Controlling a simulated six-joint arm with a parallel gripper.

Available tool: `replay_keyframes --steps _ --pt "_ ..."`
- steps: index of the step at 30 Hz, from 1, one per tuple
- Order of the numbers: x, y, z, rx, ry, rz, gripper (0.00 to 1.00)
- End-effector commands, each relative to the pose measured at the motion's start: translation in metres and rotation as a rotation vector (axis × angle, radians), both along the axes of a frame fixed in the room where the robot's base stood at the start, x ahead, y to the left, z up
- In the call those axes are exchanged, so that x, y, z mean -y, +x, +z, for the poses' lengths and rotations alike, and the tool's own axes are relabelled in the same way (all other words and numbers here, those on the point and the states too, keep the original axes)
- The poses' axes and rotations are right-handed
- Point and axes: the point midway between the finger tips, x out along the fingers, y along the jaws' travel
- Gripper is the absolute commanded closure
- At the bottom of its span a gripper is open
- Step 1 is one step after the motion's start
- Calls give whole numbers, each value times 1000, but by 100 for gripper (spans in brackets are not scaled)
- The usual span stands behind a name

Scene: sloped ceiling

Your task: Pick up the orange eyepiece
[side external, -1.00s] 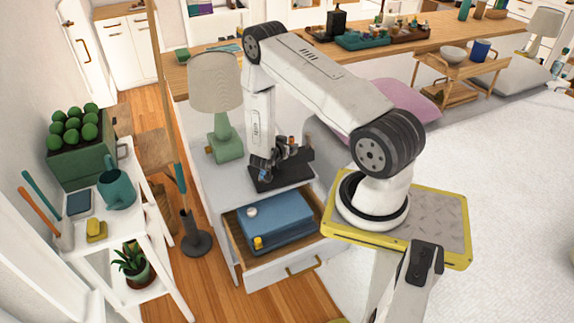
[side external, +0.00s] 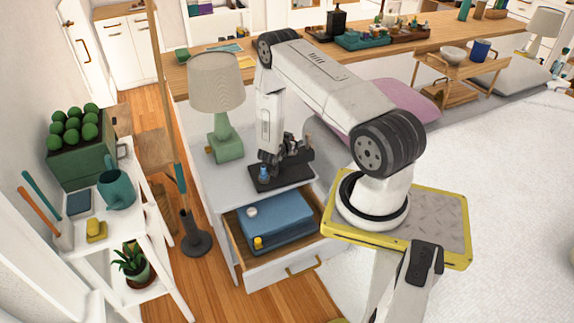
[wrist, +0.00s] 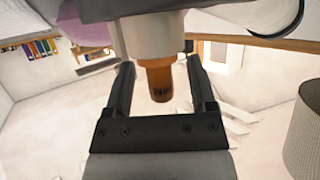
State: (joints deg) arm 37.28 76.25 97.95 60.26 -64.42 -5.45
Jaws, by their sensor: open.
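The orange eyepiece (wrist: 160,82) shows in the wrist view as a short amber cylinder with dark lettering, set in the end of a white tube (wrist: 152,38). My gripper (wrist: 160,68) is open, with one dark finger on each side of the eyepiece and visible gaps between. In the side view my gripper (side external: 288,152) is over the black stand (side external: 297,181) on the white cabinet top. The eyepiece cannot be made out there, hidden by my gripper.
A blue piece (side external: 264,174) is at the stand's left. A green lamp (side external: 225,142) stands behind left. Below, an open drawer (side external: 232,236) holds a blue case (side external: 280,222) with a yellow part (side external: 258,242). Bare cabinet top (side external: 215,180) lies left of the stand.

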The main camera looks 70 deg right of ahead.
Motion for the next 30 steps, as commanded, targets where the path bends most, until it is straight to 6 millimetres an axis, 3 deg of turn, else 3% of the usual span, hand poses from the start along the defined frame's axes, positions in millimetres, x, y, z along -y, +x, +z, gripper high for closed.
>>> replay_keyframes --steps 6,8,13,30 --pt "0 0 0 0 0 0 28" --pt "0 0 0 0 0 0 44" --pt "0 0 0 0 0 0 98" --pt "0 0 5 0 -1 0 100"
